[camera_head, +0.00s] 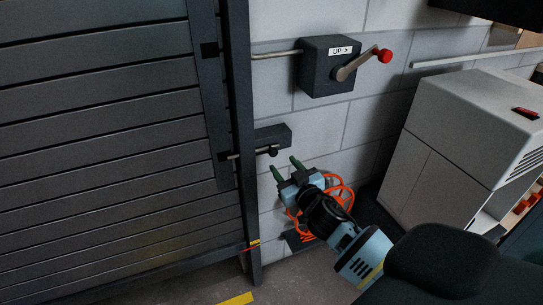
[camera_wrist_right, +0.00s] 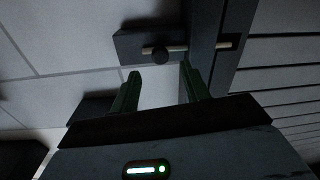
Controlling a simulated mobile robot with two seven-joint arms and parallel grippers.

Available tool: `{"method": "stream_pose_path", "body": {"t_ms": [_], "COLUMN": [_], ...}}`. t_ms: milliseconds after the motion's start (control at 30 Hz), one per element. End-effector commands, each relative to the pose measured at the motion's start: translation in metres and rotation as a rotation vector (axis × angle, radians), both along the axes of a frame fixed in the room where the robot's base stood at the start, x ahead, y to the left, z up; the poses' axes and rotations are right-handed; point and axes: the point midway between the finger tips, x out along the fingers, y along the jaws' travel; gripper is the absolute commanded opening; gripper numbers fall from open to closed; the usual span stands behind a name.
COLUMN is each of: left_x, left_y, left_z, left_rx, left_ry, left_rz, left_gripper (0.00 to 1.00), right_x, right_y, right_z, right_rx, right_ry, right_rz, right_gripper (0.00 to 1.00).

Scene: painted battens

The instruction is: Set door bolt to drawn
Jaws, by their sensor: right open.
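The door bolt is a thin metal rod (camera_head: 236,156) with a dark round knob (camera_head: 272,153), set low at the edge of the dark slatted door (camera_head: 110,120). Its dark housing (camera_head: 274,136) is on the block wall just right of the frame. The rod's left part crosses the frame to a small dark bracket on the door. My right gripper (camera_head: 287,168) is open and empty, just below and right of the knob. In the right wrist view the knob (camera_wrist_right: 160,57) and rod (camera_wrist_right: 225,44) lie ahead of the two green fingertips (camera_wrist_right: 160,73), apart from them. My left gripper is not in view.
A dark crank box (camera_head: 326,66) marked "UP" with a red-knobbed handle (camera_head: 384,56) is on the wall above. A pale cabinet (camera_head: 455,130) stands at the right. Floor is clear at the bottom left.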

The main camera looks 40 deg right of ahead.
Motion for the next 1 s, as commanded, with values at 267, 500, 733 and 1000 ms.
{"method": "stream_pose_path", "body": {"t_ms": [267,500,733,1000], "left_x": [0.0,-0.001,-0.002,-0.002], "left_y": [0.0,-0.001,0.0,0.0], "left_z": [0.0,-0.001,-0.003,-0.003], "left_rx": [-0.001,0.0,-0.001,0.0], "left_ry": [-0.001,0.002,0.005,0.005], "left_rz": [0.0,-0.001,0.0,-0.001], "left_gripper": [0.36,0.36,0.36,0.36], "right_x": [0.009,0.041,0.068,0.077], "right_y": [-0.001,-0.007,-0.012,-0.014], "right_z": [0.002,0.002,0.001,0.001], "right_rx": [0.0,0.0,0.0,0.001], "right_ry": [-0.003,-0.003,-0.001,0.0], "right_rz": [-0.001,0.0,-0.001,0.001], "right_gripper": [0.46,0.46,0.46,0.46]}}
